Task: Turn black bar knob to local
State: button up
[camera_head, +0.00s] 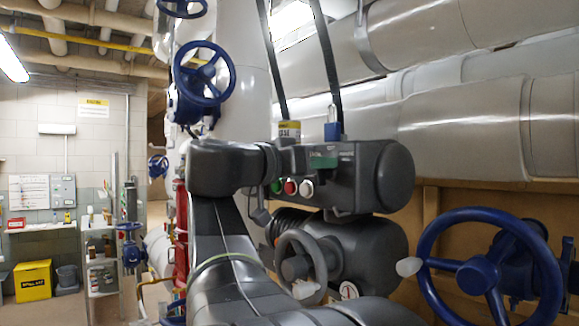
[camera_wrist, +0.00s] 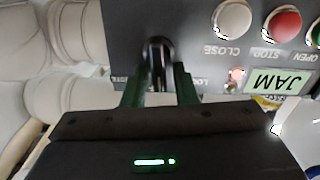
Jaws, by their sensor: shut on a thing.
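The black bar knob (camera_wrist: 157,50) sits on the dark face of the actuator box, upper middle of the wrist view. Its bar looks roughly upright in that picture, between my gripper's (camera_wrist: 158,72) two green fingers, which are shut on it. The panel lettering appears upside down. Part of a word starting "LOC" (camera_wrist: 212,82) shows right of the fingers, and a word ending in "OTE" is partly hidden at left. In the head view the actuator box (camera_head: 345,178) is at centre right.
White CLOSE (camera_wrist: 232,18), red STOP (camera_wrist: 283,23) and green OPEN buttons line the panel beside the knob, with a green JAM label (camera_wrist: 279,82). A grey handwheel (camera_head: 302,266) is below the box. A large blue handwheel (camera_head: 490,272) is at right; thick pipes (camera_head: 470,120) run behind.

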jog(key=n, duration=0.6)
jog(key=w+f+n, duration=0.1)
jog(key=n, duration=0.3)
jog(key=shift+a, duration=0.35)
jog(key=shift+n, duration=0.3)
jog(key=o, duration=0.7)
jog(key=shift+c, duration=0.2)
jog(key=shift+a, duration=0.1)
jog(key=b+v, duration=0.1)
jog(key=v, duration=1.2)
jog(key=shift+a+b, duration=0.3)
jog(key=shift+b, duration=0.1)
jog(key=shift+s+d, duration=0.1)
jog(key=shift+d, duration=0.05)
